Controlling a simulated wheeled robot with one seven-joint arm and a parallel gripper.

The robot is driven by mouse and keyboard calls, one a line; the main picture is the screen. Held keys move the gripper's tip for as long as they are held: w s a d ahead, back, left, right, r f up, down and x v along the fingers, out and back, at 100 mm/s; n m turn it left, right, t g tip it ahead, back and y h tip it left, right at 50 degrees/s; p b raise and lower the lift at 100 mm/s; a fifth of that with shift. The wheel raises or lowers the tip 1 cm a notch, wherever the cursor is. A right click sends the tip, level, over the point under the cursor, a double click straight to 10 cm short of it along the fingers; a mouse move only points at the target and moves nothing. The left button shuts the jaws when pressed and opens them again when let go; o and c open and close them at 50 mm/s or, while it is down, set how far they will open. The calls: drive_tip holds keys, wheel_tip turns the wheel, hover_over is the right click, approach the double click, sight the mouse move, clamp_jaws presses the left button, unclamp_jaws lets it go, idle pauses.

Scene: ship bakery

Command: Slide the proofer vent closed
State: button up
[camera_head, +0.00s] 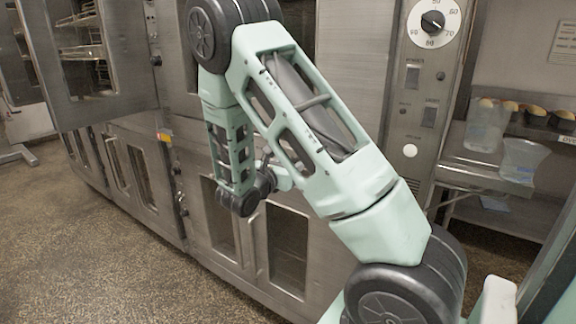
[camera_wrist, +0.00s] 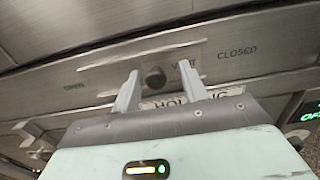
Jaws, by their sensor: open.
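The proofer vent slider shows in the wrist view as a round dark knob (camera_wrist: 155,77) on a metal strip. The knob stands between the OPEN and CLOSED words. My gripper (camera_wrist: 159,69) is open, with one finger on each side of the knob in the picture. I cannot tell whether either finger touches it. In the head view my arm hides the knob and most of my gripper.
A partly covered label plate (camera_wrist: 190,97) lies behind my fingers. In the head view, steel proofer doors (camera_head: 225,215) with glass panes fill the middle. A control panel with a dial (camera_head: 433,22) is at right. Clear containers (camera_head: 522,160) stand on a right-hand shelf. Floor (camera_head: 95,235) is free at left.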

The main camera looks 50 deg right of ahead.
drive_tip(key=s+a, duration=0.1)
drive_tip(key=a, duration=1.6)
drive_tip(key=shift+s+a, duration=0.2)
drive_tip(key=s+a+r+m+y+p, duration=0.2)
drive_tip(key=s+a+y, duration=0.4)
drive_tip(key=a, duration=0.3)
drive_tip(key=s+a+r+m+y+p, duration=0.3)
drive_tip(key=s+a+m+y+p, duration=0.1)
drive_tip(key=a, duration=0.5)
drive_tip(key=s+a+r+m+g+y+p, duration=0.1)
drive_tip(key=s+a+r+m+y+p, duration=0.2)
drive_tip(key=s+a+m+y, duration=0.2)
drive_tip(key=s+a+y, duration=0.3)
drive_tip(key=s+a, duration=0.1)
drive_tip(key=shift+s+r+y, duration=0.15)
drive_tip(key=shift+s+y, duration=0.15)
